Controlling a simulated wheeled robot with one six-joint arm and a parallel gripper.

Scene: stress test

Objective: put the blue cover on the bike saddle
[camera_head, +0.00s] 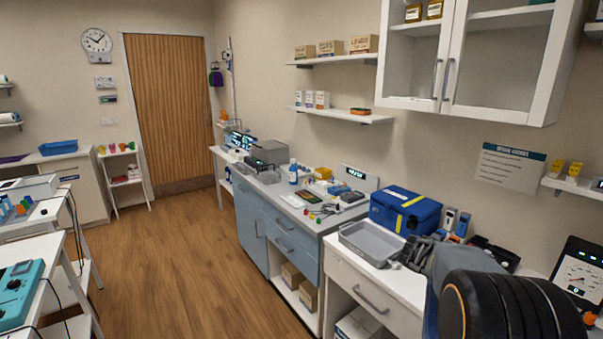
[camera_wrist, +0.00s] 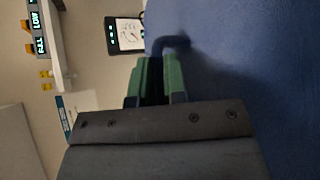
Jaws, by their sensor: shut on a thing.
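My gripper (camera_wrist: 158,76) shows in the wrist view with its green-lined fingers close together. It is shut on a dark blue loop at the edge of the blue cover (camera_wrist: 255,75). The cover's broad blue surface fills the right of that view, so its full shape cannot be told. I cannot make out a bike saddle in either view.
A blue bag with yellow stripes (camera_head: 404,210) and a grey tray (camera_head: 370,243) stand on the right-hand counter. A gauge display (camera_head: 577,275) stands at far right, also in the wrist view (camera_wrist: 125,34). The wooden floor (camera_head: 165,255) is clear at left centre.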

